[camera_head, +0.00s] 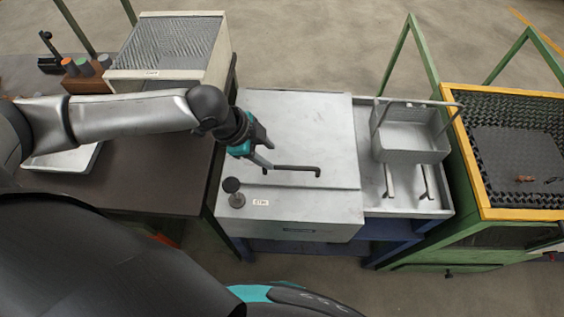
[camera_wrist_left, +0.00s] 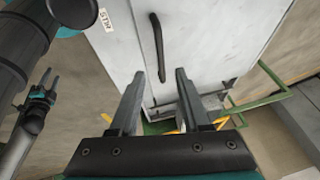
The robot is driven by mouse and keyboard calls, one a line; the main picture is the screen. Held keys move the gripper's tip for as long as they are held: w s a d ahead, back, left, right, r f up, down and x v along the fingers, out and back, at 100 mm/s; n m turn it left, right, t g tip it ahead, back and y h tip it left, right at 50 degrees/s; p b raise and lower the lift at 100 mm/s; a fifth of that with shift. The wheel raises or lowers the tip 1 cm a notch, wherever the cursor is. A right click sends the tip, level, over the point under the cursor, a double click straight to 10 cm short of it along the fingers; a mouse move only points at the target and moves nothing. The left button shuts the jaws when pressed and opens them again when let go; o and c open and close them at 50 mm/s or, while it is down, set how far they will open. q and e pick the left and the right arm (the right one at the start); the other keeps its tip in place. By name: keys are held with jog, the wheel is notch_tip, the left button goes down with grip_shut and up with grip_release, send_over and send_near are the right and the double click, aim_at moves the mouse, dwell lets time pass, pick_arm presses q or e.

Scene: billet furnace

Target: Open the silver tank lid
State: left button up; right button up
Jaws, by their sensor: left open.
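The silver tank (camera_head: 235,120) stands in the middle of the head view with its flat lid (camera_head: 305,125) down. A black bar handle (camera_head: 295,168) lies across the lid's near part; it also shows in the left wrist view (camera_wrist_left: 157,48). My left gripper (camera_head: 264,160) is over the lid, near the handle's left end. In the left wrist view its two fingers (camera_wrist_left: 158,78) are apart with nothing between them, and the handle appears beyond them. A gripper that looks like my right one (camera_wrist_left: 40,95) shows small at the left wrist view's left edge; its jaws are unclear.
A black knob (camera_head: 232,186) and a small label (camera_head: 260,202) sit on the tank's near left. A silver tray (camera_head: 435,205) with a handled basket (camera_head: 410,145) adjoins on the right. A yellow-rimmed green stand (camera_head: 470,165) stands further right, a brown table (camera_head: 150,175) left.

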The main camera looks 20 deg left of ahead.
aim_at(285, 167)
pick_arm(q)
jog(key=b+x, duration=0.1)
jog(key=x, duration=0.7)
jog(key=shift+w, duration=0.1)
grip_shut()
dwell(1.3)
